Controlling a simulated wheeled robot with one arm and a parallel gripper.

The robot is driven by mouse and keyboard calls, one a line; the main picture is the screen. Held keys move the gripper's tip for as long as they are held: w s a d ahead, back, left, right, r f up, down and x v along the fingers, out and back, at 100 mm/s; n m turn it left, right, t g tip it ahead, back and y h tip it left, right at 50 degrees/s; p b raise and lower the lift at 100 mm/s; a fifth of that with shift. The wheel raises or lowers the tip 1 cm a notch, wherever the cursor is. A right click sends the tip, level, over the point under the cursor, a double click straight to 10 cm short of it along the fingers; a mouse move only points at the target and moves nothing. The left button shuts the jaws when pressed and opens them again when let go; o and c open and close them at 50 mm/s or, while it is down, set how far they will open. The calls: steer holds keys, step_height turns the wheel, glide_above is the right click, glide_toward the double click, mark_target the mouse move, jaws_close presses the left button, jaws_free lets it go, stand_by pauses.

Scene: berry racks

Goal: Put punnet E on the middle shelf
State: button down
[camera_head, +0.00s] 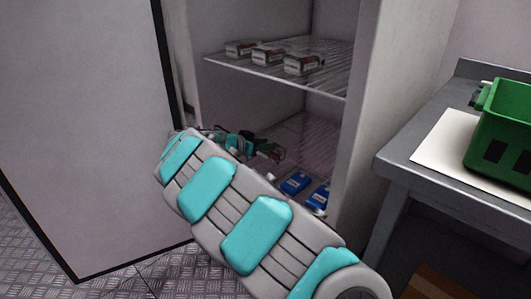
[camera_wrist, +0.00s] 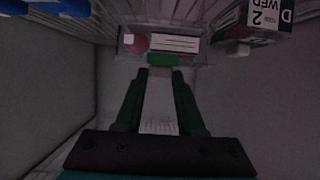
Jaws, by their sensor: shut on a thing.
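My gripper (camera_wrist: 161,68) is shut on a clear punnet (camera_wrist: 185,45) with a white label and a red berry showing at one side. The letter on this label cannot be read, so I cannot tell from it that this is punnet E. In the head view my gripper (camera_head: 252,148) is inside the open cabinet, below the wire shelf (camera_head: 325,85); my arm hides much of that space. A punnet marked D, WED 2 (camera_wrist: 265,18) is close to the right of the held one in the wrist view.
Several punnets, including one at the shelf's front (camera_head: 303,64), stand on the wire shelf above. Blue packs (camera_head: 295,183) lie on the level below my gripper. The cabinet door (camera_head: 85,120) is open at left. A green crate (camera_head: 505,135) stands on the right table (camera_head: 450,185).

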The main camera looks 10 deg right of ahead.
mark_target(264, 153)
steer(key=shift+f, duration=1.75)
steer(key=c, duration=0.5)
jaws_free()
steer(key=shift+f, duration=0.1)
steer(key=v, duration=1.2)
steer(key=shift+b, duration=0.4)
steer(key=shift+s, duration=0.1)
